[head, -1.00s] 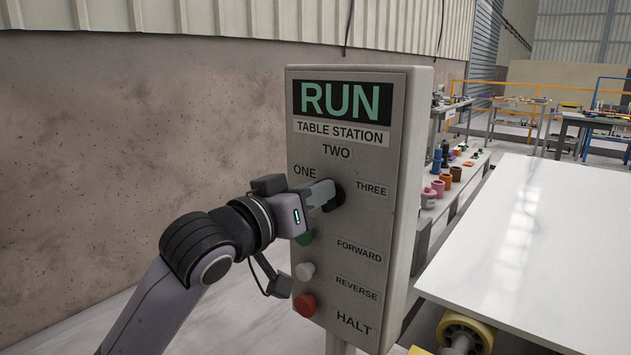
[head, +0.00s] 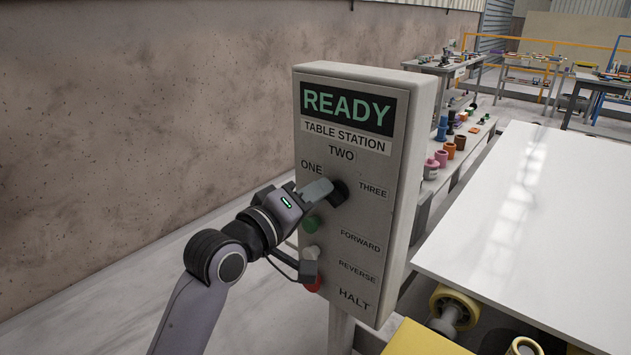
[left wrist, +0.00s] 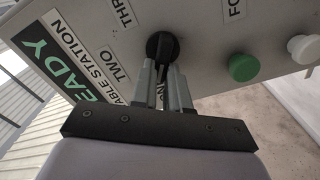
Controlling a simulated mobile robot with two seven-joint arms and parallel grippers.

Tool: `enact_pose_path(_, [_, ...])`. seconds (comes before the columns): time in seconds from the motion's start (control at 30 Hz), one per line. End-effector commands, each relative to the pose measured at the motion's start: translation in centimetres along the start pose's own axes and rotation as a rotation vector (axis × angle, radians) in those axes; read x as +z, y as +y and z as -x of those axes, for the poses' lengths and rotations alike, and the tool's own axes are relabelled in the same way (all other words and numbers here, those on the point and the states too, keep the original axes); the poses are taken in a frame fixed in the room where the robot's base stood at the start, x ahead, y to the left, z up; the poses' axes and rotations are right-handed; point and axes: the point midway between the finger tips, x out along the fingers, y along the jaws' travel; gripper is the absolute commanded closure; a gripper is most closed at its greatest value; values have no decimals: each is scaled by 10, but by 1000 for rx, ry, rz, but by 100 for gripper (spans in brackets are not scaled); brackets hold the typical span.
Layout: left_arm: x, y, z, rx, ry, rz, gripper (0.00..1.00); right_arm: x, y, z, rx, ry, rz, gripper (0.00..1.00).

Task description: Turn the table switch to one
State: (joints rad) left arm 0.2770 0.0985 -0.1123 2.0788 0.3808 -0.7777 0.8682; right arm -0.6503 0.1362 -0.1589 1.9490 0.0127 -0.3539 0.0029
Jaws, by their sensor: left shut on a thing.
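The grey control box (head: 350,260) labelled TABLE STATION stands upright, its green display (head: 347,107) reading READY. The black rotary switch (head: 340,192) sits on its face among the labels ONE (head: 312,168), TWO (head: 342,153) and THREE (head: 374,191). My left gripper (head: 326,189) is shut on the switch from the left. In the left wrist view, the switch (left wrist: 161,43) shows at the fingertips, its bar between the fingers and in line with them, towards a label partly hidden by the fingers. The exact pointer position is hard to tell. My right gripper is out of view.
Below the switch are a green button (head: 309,224), a white button (head: 311,252) and a red button (head: 313,284), close to my left wrist. A white slab (head: 530,220) lies at the right. A shelf with coloured pots stands behind. The wall is at the left.

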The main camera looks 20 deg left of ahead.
Motion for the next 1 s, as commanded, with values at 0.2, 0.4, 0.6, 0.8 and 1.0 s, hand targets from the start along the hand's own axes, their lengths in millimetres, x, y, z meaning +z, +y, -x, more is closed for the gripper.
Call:
enact_pose_path(0.2, [0,0,0,0,-1,43,100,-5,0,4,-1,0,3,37])
enact_pose_path(0.4, [0,-1,0,0,-1,50,100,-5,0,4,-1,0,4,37])
enact_pose_path(0.6, [1,-1,0,0,-1,50,100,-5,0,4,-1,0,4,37])
enact_pose_path(0.8, [0,-1,0,0,-1,49,60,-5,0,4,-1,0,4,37])
enact_pose_path(1.0, [0,-1,0,0,-1,47,60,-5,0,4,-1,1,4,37])
